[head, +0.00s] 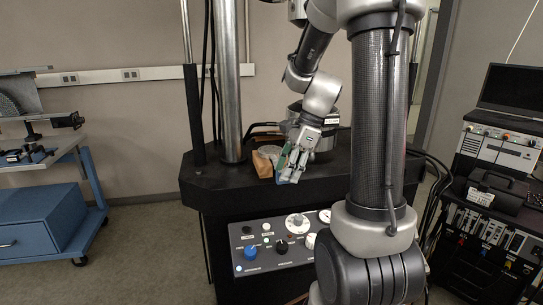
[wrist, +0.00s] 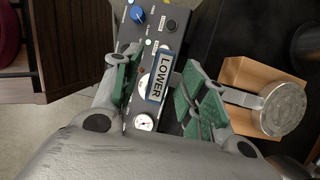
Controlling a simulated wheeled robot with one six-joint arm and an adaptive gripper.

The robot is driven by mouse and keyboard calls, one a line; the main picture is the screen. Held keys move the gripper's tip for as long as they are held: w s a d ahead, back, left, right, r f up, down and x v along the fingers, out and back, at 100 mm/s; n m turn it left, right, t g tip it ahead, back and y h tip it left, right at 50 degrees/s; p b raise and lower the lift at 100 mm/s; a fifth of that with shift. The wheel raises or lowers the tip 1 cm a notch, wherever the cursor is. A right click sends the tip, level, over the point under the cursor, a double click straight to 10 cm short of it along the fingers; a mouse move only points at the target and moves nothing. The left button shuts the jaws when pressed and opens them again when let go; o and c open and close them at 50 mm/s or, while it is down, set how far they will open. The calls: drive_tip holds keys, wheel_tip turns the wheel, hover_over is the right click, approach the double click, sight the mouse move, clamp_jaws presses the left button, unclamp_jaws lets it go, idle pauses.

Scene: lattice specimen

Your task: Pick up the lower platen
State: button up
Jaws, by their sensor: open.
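The stem's far end is hidden behind my right finger. A blue-edged plate marked LOWER (wrist: 162,76) shows between my fingers; I cannot tell whether it joins the stem. My gripper (wrist: 163,65) is open, its green-padded fingers on either side of the plate, with no clear contact.
The tan block (wrist: 258,75) lies on the black bench (head: 220,184), close right of my gripper in the wrist view. A control panel (head: 265,246) with knobs is on the bench's front. A steel column (head: 228,80) stands behind. A blue cart (head: 45,225) stands left.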

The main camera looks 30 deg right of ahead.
drive_tip(key=shift+c, duration=0.4)
clamp_jaws()
drive_tip(key=shift+r, duration=0.1)
